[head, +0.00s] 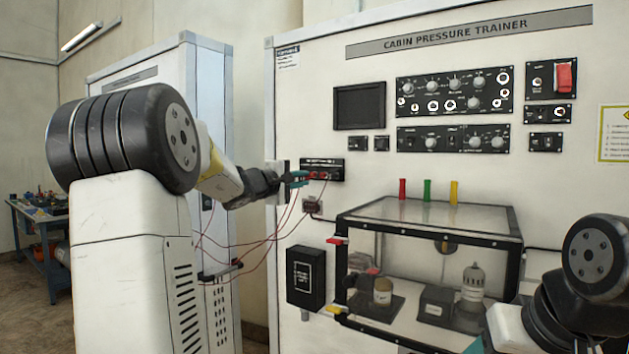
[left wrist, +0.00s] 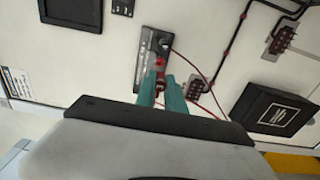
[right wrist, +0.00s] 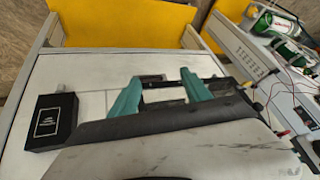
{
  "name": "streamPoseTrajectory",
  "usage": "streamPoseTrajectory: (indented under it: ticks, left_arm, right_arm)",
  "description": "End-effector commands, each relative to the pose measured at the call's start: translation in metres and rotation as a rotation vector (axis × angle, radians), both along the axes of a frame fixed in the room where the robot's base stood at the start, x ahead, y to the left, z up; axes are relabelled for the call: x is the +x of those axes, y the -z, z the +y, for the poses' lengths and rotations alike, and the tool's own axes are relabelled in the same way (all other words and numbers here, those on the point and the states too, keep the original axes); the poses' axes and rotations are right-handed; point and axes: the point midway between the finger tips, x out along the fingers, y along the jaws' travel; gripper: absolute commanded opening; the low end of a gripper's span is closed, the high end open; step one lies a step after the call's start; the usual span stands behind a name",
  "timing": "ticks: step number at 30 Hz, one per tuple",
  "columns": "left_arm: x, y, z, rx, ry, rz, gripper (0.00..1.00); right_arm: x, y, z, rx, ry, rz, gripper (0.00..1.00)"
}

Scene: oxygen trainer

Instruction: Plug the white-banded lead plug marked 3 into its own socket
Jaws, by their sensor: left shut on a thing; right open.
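The black socket panel (head: 323,163) is on the white trainer wall, with red plugs or sockets on its face; it also shows in the left wrist view (left wrist: 150,50). My left gripper (head: 298,179) is right at the panel's left part. In the left wrist view its teal fingers (left wrist: 160,92) are shut on a red lead plug (left wrist: 160,78), close to the panel face. I cannot make out its white band or number, nor whether it sits in a socket. My right gripper (right wrist: 160,92) is open, with nothing seen between its fingers, away from the panel.
Red leads (head: 262,240) hang in loops below the panel to a small dark holder (head: 221,271) on the left cabinet. A small terminal block (head: 313,206) is just below the panel. A clear-topped chamber (head: 430,213) and a black box (head: 306,277) are lower down.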

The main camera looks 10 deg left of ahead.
Motion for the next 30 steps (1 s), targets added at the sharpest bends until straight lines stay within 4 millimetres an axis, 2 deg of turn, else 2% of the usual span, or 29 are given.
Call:
streamPoseTrajectory:
  ticks: [15,30]
  left_arm:
    - [0.043,0.0,-0.016,0.0,0.001,0.0,0.0]
    - [0.049,0.0,-0.018,0.0,0.0,0.0,0.0]
  right_arm:
    - [0.0,0.0,0.0,0.0,0.0,0.0,0.56]
    - [0.0,0.0,0.0,0.0,0.0,0.0,0.56]
